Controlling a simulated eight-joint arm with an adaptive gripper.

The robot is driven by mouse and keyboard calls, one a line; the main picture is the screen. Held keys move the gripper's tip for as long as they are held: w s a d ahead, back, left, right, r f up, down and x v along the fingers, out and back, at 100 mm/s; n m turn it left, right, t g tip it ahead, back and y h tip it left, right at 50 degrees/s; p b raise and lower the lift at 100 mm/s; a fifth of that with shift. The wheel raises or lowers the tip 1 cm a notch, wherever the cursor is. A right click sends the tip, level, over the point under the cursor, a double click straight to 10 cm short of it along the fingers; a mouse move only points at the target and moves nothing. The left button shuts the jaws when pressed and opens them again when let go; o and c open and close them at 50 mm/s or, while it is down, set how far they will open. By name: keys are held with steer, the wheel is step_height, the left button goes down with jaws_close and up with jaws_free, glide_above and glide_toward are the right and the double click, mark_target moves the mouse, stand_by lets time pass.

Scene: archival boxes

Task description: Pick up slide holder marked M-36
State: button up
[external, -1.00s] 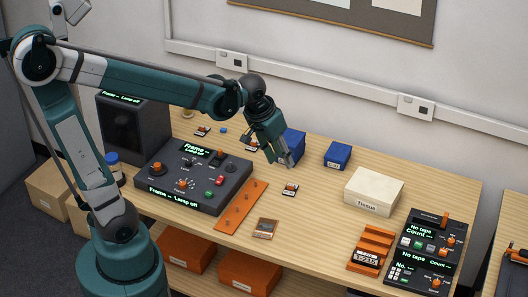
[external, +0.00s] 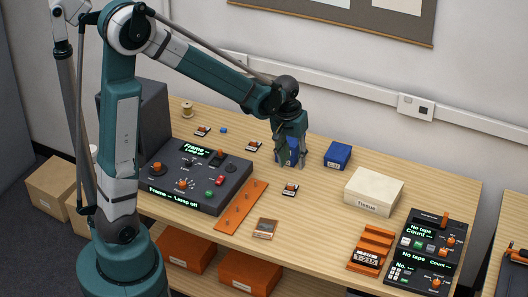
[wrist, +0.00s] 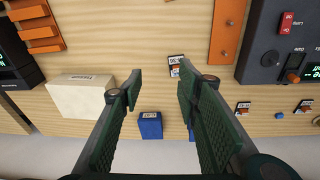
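Several small slide holders with white labels and orange parts lie on the bench. One (external: 290,189) is below and in front of my gripper, near the orange strip; it shows in the wrist view (wrist: 175,66) just beyond the fingertips. A second (external: 253,146) lies left of my gripper and shows in the wrist view (wrist: 243,107). A third (external: 202,130) is farther left, also in the wrist view (wrist: 303,105). Their labels are too small to read surely. My gripper (external: 291,162) points down, open and empty, above the bench; its spread fingers fill the wrist view (wrist: 160,82).
A blue box (external: 338,155) stands right of my gripper; another blue box (external: 293,145) is mostly hidden behind it. A tissue box (external: 372,193), orange rack (external: 372,240) and dark console (external: 195,172) stand around.

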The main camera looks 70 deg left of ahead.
steer(key=n+g, duration=0.2)
glide_above(291, 185)
step_height(291, 185, down, 10)
steer(key=shift+s+d+f, duration=0.1)
steer(key=shift+f, duration=0.1)
steer(key=shift+f+b, duration=0.3)
steer(key=shift+f, duration=1)
steer(key=shift+f, duration=0.1)
steer(key=shift+f+b, duration=0.4)
steer(key=shift+f, duration=2.1)
steer(key=c, duration=0.9)
